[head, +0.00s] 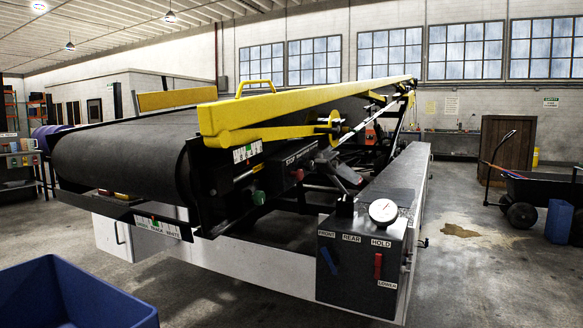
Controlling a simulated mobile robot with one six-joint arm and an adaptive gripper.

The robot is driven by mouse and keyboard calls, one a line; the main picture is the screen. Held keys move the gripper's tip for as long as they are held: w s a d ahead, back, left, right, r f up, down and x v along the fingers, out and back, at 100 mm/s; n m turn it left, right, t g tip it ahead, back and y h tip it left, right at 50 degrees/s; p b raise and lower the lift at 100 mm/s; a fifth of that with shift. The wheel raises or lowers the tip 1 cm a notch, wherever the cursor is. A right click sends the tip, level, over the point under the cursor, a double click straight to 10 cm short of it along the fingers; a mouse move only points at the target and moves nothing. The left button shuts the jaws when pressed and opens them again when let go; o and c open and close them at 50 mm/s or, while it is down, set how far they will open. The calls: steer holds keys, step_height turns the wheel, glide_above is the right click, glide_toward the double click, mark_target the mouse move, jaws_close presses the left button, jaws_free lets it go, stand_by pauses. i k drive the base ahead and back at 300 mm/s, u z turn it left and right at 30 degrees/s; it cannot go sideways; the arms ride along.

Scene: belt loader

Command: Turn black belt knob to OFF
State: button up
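The belt loader stands in the middle of the head view, with its wide dark belt (120,160) facing the front left. Below the yellow rail (300,108), its dark side panel (230,185) carries a green knob (258,197) and a small red control (297,174) near a label starting with STOP. A dark control box (355,285) at the front corner has a blue lever (328,262), a red lever (378,266) and a round white gauge (383,211) on top. I cannot make out the black belt knob or an OFF mark. My gripper is not in view.
A blue bin (80,290) stands at the lower left, close in front of the loader. A dark cart (535,190) and a small blue container (559,222) are at the right. The concrete floor between cart and loader is open, with a brown stain (460,230).

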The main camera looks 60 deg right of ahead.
mark_target(309, 166)
steer(key=u, duration=0.4)
steer(key=k, duration=1.55)
steer(key=z, duration=1.1)
steer(key=i, duration=0.55)
steer(key=u, duration=0.2)
